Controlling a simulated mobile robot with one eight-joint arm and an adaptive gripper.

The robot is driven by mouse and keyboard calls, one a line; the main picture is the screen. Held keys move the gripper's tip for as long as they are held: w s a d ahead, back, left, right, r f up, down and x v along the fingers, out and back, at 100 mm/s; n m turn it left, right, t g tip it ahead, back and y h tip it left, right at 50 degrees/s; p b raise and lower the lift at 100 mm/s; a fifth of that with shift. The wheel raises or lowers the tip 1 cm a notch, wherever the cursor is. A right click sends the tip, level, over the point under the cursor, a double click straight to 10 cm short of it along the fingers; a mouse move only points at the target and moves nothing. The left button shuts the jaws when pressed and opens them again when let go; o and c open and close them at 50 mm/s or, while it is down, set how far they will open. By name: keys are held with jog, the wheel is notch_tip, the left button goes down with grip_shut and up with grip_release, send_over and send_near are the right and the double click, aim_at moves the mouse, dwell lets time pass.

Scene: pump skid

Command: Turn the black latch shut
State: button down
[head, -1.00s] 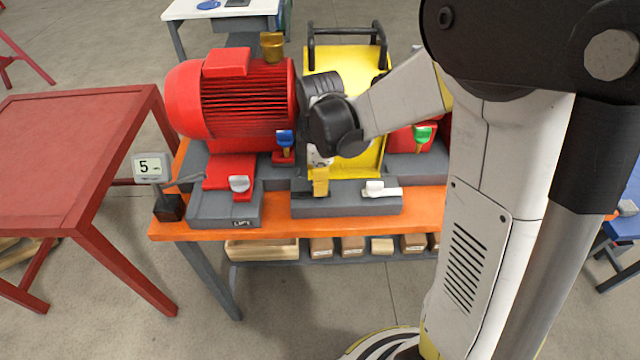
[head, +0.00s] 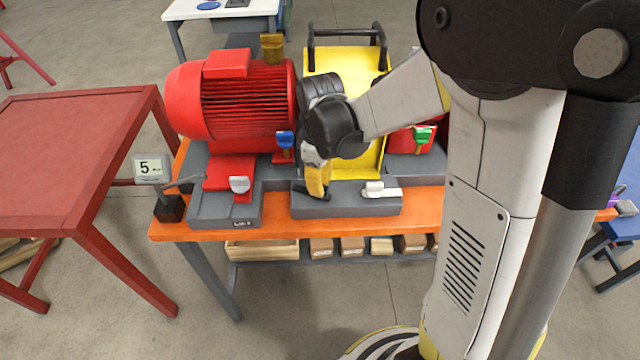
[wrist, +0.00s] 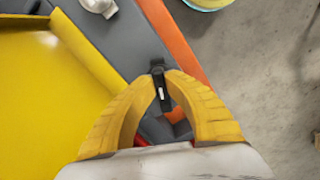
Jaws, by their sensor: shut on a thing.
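The black latch (wrist: 158,66) is on the grey base beside the orange bench edge, seen in the wrist view between my yellow fingertips. My gripper (wrist: 161,82) is closed around it, one finger on each side. In the head view my gripper (head: 319,190) points down at the front grey block, with the fingers tilted. There only small dark bits of the latch show beside the fingers, so its exact angle is hard to tell.
A white latch (head: 374,189) stands on the same grey block, just right of my gripper. A blue latch (head: 285,139), a silver latch (head: 239,184) and a green latch (head: 422,134) are nearby. The red motor (head: 235,95) is left, the yellow guard (head: 345,70) behind.

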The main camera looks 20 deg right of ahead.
jog(key=m, duration=0.6)
jog(key=shift+m, duration=0.3)
jog(key=m, duration=0.6)
jog(key=shift+m, duration=0.4)
jog(key=c, duration=1.4)
grip_release()
notch_tip(320, 180, up, 12)
